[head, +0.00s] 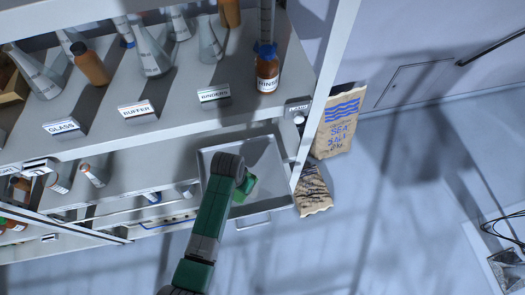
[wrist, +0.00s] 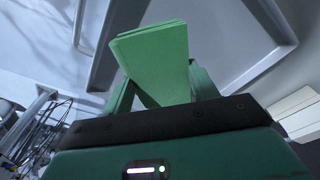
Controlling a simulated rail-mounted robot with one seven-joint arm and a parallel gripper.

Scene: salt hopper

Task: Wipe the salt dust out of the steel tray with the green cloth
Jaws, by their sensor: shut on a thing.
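The steel tray (head: 262,160) is a grey rectangular pan with raised walls beside the shelf unit, below the upper shelf's right end. It also fills the upper part of the wrist view (wrist: 228,40). My gripper (head: 243,187) is over the tray, partly hidden by my arm in the head view. In the wrist view it is shut on the green cloth (wrist: 153,55), a folded stack that sticks out past the fingers toward the tray. I cannot tell whether the cloth touches the tray floor. No salt dust can be made out on the visible tray floor.
The shelf (head: 180,115) above holds flasks, brown bottles and label cards, with a brown rinse bottle (head: 267,72) near its right end. A sea salt sack (head: 337,122) and a smaller sack (head: 312,190) stand right of the tray. The floor (head: 400,220) farther right is mostly clear.

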